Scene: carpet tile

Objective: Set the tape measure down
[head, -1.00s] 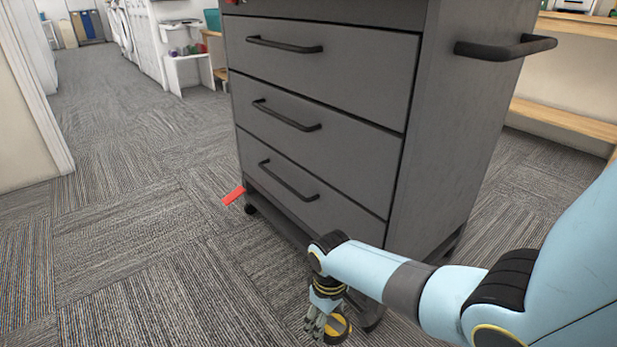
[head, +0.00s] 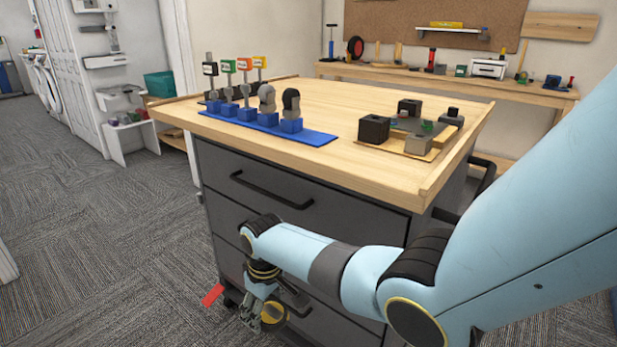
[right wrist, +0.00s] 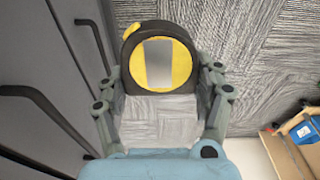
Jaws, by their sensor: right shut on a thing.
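The tape measure (right wrist: 160,60) is black with a yellow round face and a grey label, seen in the right wrist view. It also shows small in the head view (head: 274,314). My right gripper (right wrist: 164,84) is shut on it, one finger on each side. In the head view my right gripper (head: 262,313) hangs low in front of the cart's drawers, below the worktop. My left gripper is in no view.
The grey drawer cart has a wooden top (head: 345,165). On it are a blue rack (head: 265,128) with several tools and a small tray (head: 408,150) with dark blocks. Bare worktop lies between and in front of them. A red piece (head: 212,295) lies by the cart's base. A bench (head: 550,94) stands behind.

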